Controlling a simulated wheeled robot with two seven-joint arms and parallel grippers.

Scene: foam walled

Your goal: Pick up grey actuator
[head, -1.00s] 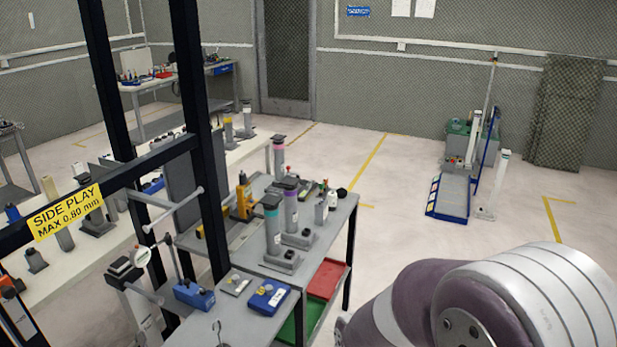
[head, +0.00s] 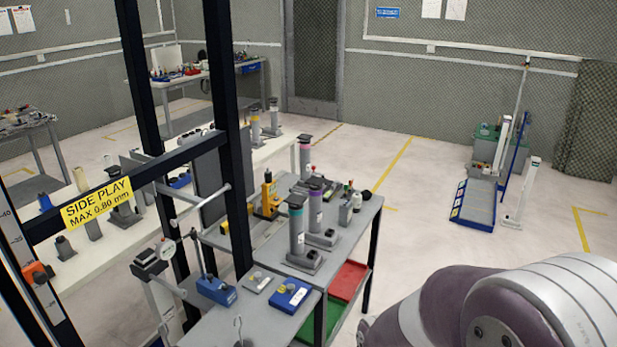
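Several grey upright cylinders that look like actuators stand on a grey bench (head: 262,322) in the middle. One has a teal band (head: 297,232), one a purple band (head: 316,208) and one a pink band (head: 305,158). Two more, a yellow-banded cylinder (head: 255,127) and a dark-topped cylinder (head: 273,118), stand on the white table behind. I cannot tell which is the task's grey actuator. Neither of my grippers is in view; only a link of my arm shows at the lower right.
A black frame with a yellow "SIDE PLAY" sign (head: 97,203) stands in front at left, partly covering the long white table (head: 95,262). Red (head: 346,281) and green trays sit under the bench. A blue-edged ramp unit (head: 475,204) stands at right. The floor between is clear.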

